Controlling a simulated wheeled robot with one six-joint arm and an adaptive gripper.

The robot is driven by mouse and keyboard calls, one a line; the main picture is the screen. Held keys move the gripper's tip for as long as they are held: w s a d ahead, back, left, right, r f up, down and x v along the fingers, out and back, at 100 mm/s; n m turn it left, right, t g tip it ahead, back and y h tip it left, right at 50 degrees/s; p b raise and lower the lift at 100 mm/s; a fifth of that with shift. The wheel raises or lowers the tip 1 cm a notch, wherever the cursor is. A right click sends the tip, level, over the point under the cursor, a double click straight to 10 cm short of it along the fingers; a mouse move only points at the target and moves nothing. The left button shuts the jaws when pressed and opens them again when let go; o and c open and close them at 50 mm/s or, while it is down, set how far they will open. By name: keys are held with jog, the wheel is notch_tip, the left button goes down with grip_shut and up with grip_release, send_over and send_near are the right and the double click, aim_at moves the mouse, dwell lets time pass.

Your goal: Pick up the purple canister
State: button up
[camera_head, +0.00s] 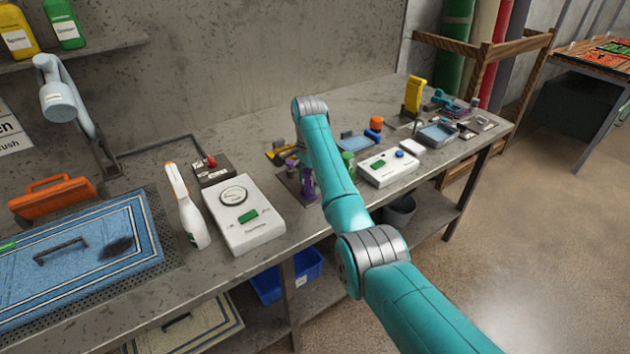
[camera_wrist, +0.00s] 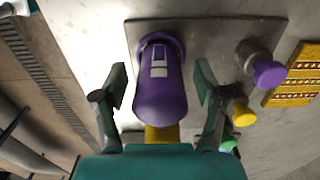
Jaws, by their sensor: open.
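The purple canister (camera_wrist: 160,88) is in the middle of the wrist view, with a pale label on its side. It stands on a grey plate (camera_wrist: 205,30). My gripper (camera_wrist: 161,85) is open, with one dark finger on each side of the canister; gaps show between the fingers and it. In the head view a purple strip of the canister (camera_head: 307,185) shows left of my arm, on the workbench. My arm hides much of that area, and my gripper cannot be made out there.
In the wrist view a purple-capped grey item (camera_wrist: 265,68), a yellow knob (camera_wrist: 242,115) and a yellow patterned block (camera_wrist: 295,75) stand to the right. On the workbench (camera_head: 300,228), a white meter box (camera_head: 243,215) and a spray bottle (camera_head: 187,205) stand left of my arm.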

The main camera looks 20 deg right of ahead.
jog(key=shift+f, duration=0.25)
jog(key=c, duration=1.3)
jog(key=shift+r, duration=0.15)
